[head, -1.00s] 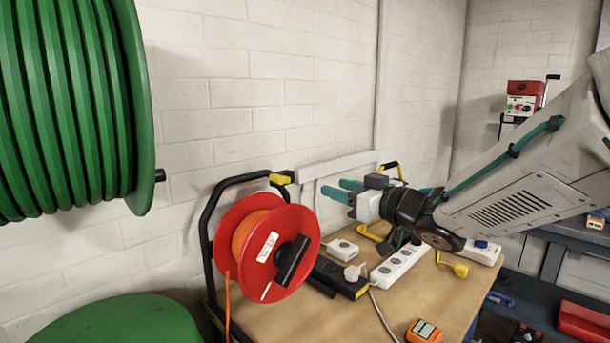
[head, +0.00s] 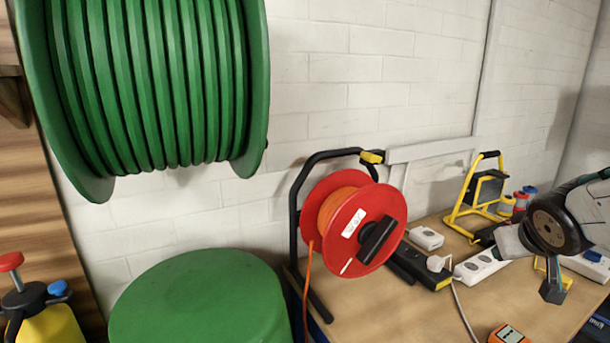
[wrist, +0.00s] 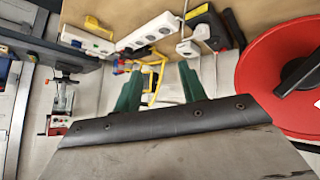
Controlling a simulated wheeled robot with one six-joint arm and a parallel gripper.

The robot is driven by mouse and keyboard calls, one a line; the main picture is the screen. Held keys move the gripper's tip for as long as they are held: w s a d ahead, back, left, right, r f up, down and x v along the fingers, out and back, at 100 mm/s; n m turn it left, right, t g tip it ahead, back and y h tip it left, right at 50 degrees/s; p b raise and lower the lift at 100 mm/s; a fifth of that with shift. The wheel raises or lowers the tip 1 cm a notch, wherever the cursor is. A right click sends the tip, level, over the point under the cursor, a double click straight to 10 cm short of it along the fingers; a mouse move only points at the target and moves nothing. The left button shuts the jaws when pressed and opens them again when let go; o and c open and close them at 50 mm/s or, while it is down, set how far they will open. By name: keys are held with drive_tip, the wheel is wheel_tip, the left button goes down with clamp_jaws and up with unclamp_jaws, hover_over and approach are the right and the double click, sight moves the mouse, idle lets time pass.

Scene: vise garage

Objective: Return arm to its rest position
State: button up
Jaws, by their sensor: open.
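My arm (head: 588,208) comes in from the right edge of the head view, its dark wrist joint above the right part of the workbench.
The workbench (head: 420,315) holds a red cable reel (head: 322,215), white power strips (head: 478,267), a yellow-framed lamp (head: 463,205) and an orange meter (head: 508,335). A green drum (head: 200,300) and a large green hose reel (head: 150,80) are at left. A yellow sprayer (head: 48,325) stands lower left.

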drive_tip(key=s+a+g+y, duration=0.2)
drive_tip(key=s+a, duration=0.4)
drive_tip(key=s, duration=0.4)
drive_tip(key=s+a+g+y, duration=0.1)
drive_tip(key=s+a+g, duration=0.4)
drive_tip(key=s, duration=0.5)
drive_tip(key=shift+a+n+y, duration=0.3)
drive_tip(key=shift+a+y, duration=0.1)
drive_tip(key=shift+a, duration=0.25)
